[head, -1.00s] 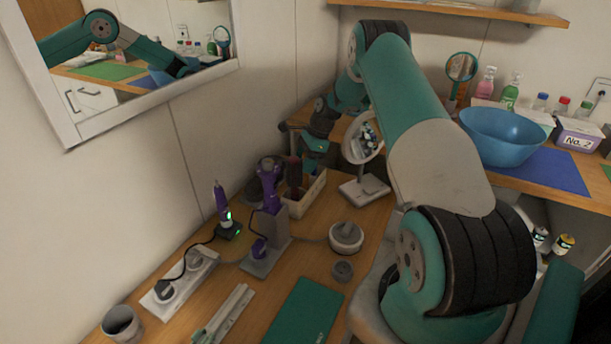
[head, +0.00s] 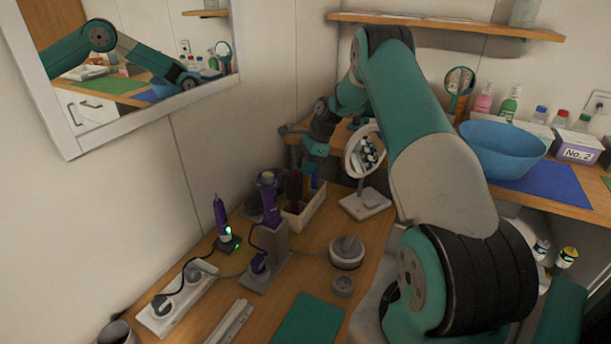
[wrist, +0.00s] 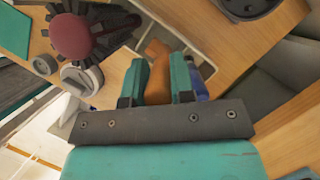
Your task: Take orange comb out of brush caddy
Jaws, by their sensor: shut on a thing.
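My gripper (wrist: 158,85) is shut on the orange comb (wrist: 156,58), which shows between its two teal fingers in the wrist view. In the head view my gripper (head: 312,168) is above the brush caddy, pointing down. The brush caddy (head: 308,212) is a pale open box by the wall; its thin rim (wrist: 182,28) also shows in the wrist view. A dark red brush (head: 294,187) stands in the caddy, left of my gripper. A blue item (wrist: 198,82) is close beside my right finger. The comb's lower end is hard to make out.
A purple device on a grey stand (head: 268,200) is left of the caddy. A round mirror on a white base (head: 365,203) is close on its right. A lidded round pot (head: 347,252) stands in front. The wall is close behind.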

